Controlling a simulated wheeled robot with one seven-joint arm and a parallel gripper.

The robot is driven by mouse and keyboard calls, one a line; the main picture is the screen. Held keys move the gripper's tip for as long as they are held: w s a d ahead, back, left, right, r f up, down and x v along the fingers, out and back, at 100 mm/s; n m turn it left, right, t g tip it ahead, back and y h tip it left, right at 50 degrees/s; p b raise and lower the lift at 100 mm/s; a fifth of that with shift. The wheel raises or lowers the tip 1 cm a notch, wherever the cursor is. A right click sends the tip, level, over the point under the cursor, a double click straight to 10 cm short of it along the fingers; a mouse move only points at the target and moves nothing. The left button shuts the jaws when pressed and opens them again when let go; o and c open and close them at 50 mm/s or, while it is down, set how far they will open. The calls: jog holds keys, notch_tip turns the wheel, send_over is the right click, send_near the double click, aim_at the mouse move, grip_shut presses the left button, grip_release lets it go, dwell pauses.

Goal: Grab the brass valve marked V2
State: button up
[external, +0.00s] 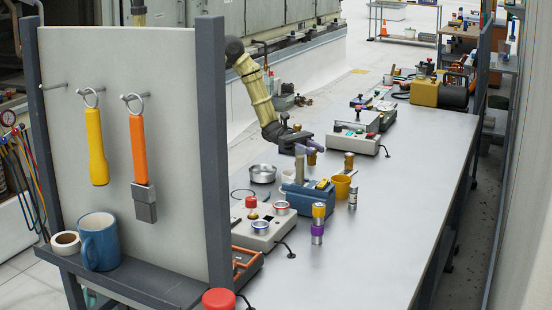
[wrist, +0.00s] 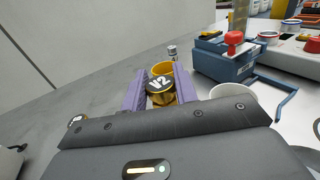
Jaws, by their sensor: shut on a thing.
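The brass valve marked V2 (wrist: 160,88) has a dark cap with white lettering and sits between the two purple fingers of my gripper (wrist: 160,92) in the wrist view. The fingers are shut on its sides. In the external view my gripper (external: 311,149) is over the middle of the bench, and a little of the brass valve (external: 311,158) shows below the purple finger. Its lower end is hidden, so I cannot tell whether it touches the bench. Another brass piece (external: 349,161) stands to the right; its marking is not readable.
A yellow cup (external: 341,187) and a small silver cylinder (external: 352,198) stand close by. The bench's right side (external: 420,190) is clear.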

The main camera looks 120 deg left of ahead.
notch_tip(320, 180, up, 4)
jog(key=shift+r, duration=0.25)
dwell(0.5)
